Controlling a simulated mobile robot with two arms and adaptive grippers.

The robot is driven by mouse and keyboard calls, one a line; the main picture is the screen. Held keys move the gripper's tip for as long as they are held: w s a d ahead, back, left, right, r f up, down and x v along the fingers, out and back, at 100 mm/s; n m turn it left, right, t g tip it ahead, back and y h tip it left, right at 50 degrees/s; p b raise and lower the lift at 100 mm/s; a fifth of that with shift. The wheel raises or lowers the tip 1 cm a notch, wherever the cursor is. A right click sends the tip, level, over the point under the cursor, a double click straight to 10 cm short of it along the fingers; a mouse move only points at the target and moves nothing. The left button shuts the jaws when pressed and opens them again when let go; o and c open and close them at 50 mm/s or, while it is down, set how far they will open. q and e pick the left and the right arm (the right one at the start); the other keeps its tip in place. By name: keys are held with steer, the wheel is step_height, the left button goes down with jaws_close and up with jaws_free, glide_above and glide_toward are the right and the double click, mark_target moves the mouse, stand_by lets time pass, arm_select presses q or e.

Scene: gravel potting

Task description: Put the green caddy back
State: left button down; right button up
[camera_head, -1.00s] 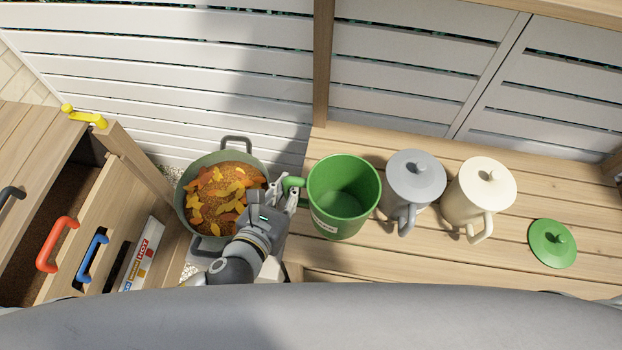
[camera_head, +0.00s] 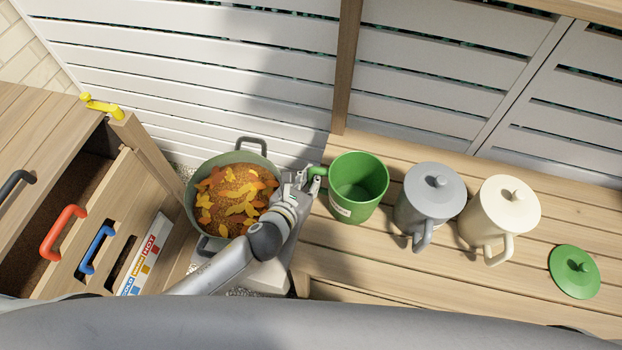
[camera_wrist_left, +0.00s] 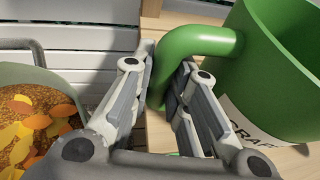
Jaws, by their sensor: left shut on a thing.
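The green caddy (camera_head: 374,190) is an open, lidless green pot with a white label and a side handle. It is upright at the left end of the wooden bench, left of the grey caddy; I cannot tell whether its base touches the boards. My left gripper (camera_head: 311,181) is shut on its handle, on the caddy's left side. In the left wrist view the fingers (camera_wrist_left: 165,95) close around the green handle (camera_wrist_left: 200,42), with the caddy wall (camera_wrist_left: 260,70) to the right. The green lid (camera_head: 574,271) lies at the bench's right end. My right gripper is not in view.
A grey lidded caddy (camera_head: 427,200) and a cream lidded caddy (camera_head: 497,216) stand on the bench (camera_head: 460,280). A pot (camera_head: 197,222) of gravel and orange leaves is left of my gripper. An open drawer (camera_head: 130,190) is further left. Bench is free between cream caddy and green lid.

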arm_select(q)
steer(key=c, duration=1.8)
jaws_free()
steer(key=shift+f, duration=0.1)
steer(key=shift+c, duration=0.2)
steer(key=o, duration=0.4)
steer(key=shift+r, duration=0.2)
steer(key=v, duration=1.2)
steer(key=shift+p, duration=0.4)
steer(key=shift+f, duration=0.1)
